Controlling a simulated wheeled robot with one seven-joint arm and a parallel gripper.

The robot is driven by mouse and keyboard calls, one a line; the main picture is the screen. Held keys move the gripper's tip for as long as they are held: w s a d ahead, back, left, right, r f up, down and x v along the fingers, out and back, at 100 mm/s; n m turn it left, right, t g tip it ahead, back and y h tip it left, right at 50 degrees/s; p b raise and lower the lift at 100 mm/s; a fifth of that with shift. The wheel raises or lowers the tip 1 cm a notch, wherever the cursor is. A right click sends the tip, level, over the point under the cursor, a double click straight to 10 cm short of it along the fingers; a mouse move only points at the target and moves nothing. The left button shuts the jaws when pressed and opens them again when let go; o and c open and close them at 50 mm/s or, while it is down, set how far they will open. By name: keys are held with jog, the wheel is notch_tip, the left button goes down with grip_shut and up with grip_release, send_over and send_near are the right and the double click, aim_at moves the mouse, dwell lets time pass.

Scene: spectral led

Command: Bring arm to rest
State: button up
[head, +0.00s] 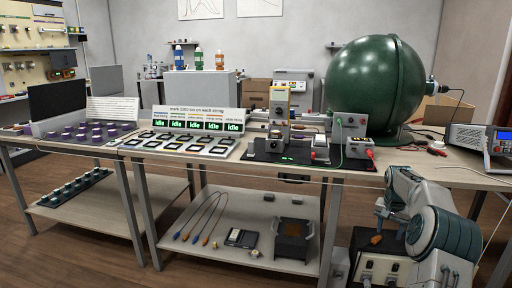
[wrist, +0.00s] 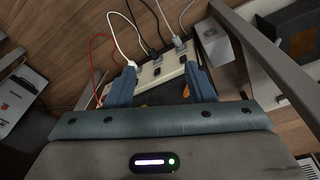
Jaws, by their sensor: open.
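My arm (head: 432,225) shows at the right of the head view, bent in front of the bench's right part. Beyond the fingers is a pale power strip (wrist: 158,73) with several plugs and cables, partly hidden by the fingers. I cannot tell how far the fingertips are from it.
The workbench (head: 218,172) carries sample tiles, a display board (head: 198,120), a dark instrument base (head: 275,155) and a large green sphere (head: 375,85). A power supply (head: 476,142) stands at its right. The lower shelf (head: 218,240) holds leads and a dark fixture (head: 292,238). Loose cables lie below my gripper.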

jog(key=s+a+r+n+p, duration=0.1)
jog(key=s+a+r+p, duration=0.3)
jog(key=a+r, duration=0.4)
jog(key=s+a+r+n+p, duration=0.2)
jog(key=s+a+r+p, duration=0.25)
jog(key=r, duration=0.55)
jog(key=s+a+r+n+p, duration=0.1)
jog(key=s+a+r+p, duration=0.2)
jog(key=a+r+p, duration=0.35)
jog(key=s+a+r+n+p, duration=0.1)
jog(key=s+a+r+p, duration=0.2)
jog(key=s, duration=0.5)
jog(key=s+a+r+n+t+p, duration=0.1)
jog(key=s+a+r+p, duration=0.3)
jog(key=s, duration=0.5)
jog(key=s+a+r+n+y+p, duration=0.1)
jog(key=s+a+r+p, duration=0.3)
jog(key=s+r+p, duration=0.2)
jog(key=s+r, duration=0.1)
jog(key=s, duration=0.1)
jog(key=shift+s+a+n+t, duration=0.2)
jog(key=shift+s+n+t, duration=0.1)
jog(key=shift+t, duration=0.1)
